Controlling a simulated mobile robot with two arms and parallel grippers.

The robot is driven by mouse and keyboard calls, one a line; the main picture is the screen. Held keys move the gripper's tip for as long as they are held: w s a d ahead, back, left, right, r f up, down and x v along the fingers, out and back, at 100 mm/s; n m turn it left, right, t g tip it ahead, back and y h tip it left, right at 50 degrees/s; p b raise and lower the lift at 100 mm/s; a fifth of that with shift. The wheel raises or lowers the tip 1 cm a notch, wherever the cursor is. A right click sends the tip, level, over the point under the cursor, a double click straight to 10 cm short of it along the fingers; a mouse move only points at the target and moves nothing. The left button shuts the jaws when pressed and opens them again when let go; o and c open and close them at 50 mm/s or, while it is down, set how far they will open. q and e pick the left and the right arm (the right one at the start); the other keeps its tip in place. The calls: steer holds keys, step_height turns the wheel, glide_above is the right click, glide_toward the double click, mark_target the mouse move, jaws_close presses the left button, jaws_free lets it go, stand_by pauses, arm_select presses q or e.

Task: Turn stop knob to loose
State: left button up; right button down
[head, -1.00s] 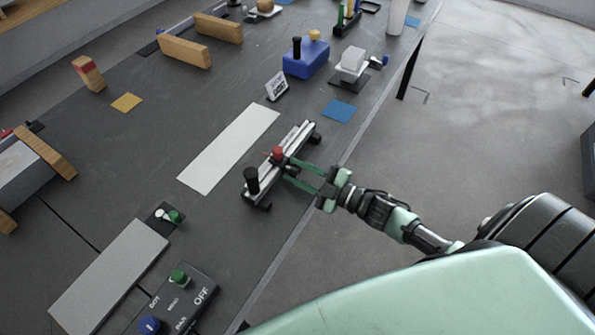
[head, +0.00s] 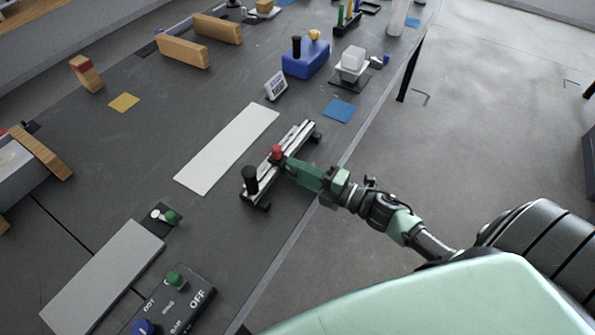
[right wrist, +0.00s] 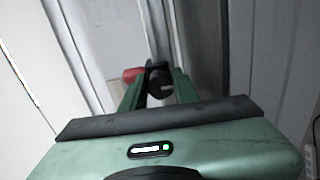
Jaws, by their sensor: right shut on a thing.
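A metal rail (head: 299,139) lies on the table near its right edge. A red knob (head: 277,152) stands on top of it and also shows in the right wrist view (right wrist: 132,74). A larger upright black handle (head: 250,178) is at the rail's near end. My right gripper (head: 292,166) reaches the rail's side from the right, just beside the red knob. In the right wrist view its fingers (right wrist: 161,88) are shut on a small dark knob (right wrist: 159,80). In the head view the fingers hide this knob. I cannot read any loose or tight mark. My left gripper is not in view.
A white strip (head: 227,150) lies left of the rail. A switch panel (head: 190,300) with a green and a blue knob is nearer. A blue box (head: 306,63) and a small sign (head: 276,86) stand farther back. The table's right edge runs close by the rail.

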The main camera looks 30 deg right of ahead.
stand_by(0.4)
steer(key=c, duration=1.1)
jaws_free()
steer(key=shift+o, duration=0.2)
steer(key=b+v, duration=0.1)
steer(key=v, duration=0.6)
steer(key=shift+s+d, duration=0.2)
steer(key=shift+s, duration=0.1)
steer(key=shift+s, duration=0.1)
